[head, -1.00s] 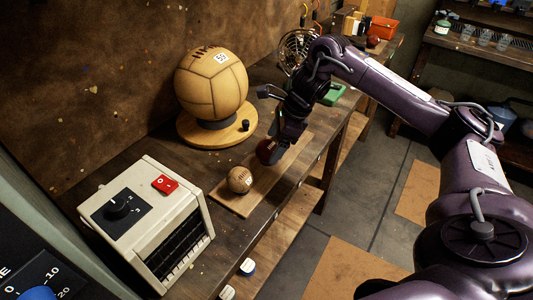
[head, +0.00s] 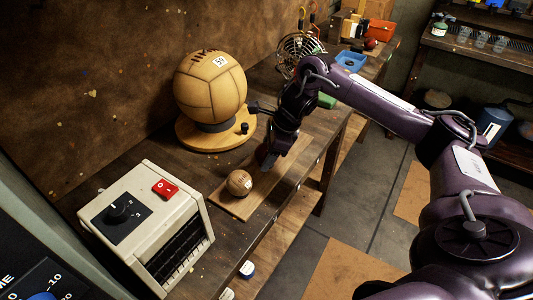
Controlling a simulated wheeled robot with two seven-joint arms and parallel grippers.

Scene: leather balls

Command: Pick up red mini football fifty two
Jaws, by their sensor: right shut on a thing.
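My right gripper (head: 268,155) reaches down over the wooden board (head: 233,205) on the workbench. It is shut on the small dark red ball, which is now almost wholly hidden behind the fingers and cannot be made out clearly. A small tan ball (head: 239,182) with dark marks rests on the same board, just in front and to the left of the gripper, apart from it. My left gripper is not in view.
A large tan ball (head: 210,88) sits on a round wooden stand (head: 205,138) behind left. A cream box with a dial (head: 145,215) stands at the front left. A fan (head: 300,52) and a green thing (head: 326,101) lie beyond the arm. Open floor lies right of the bench.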

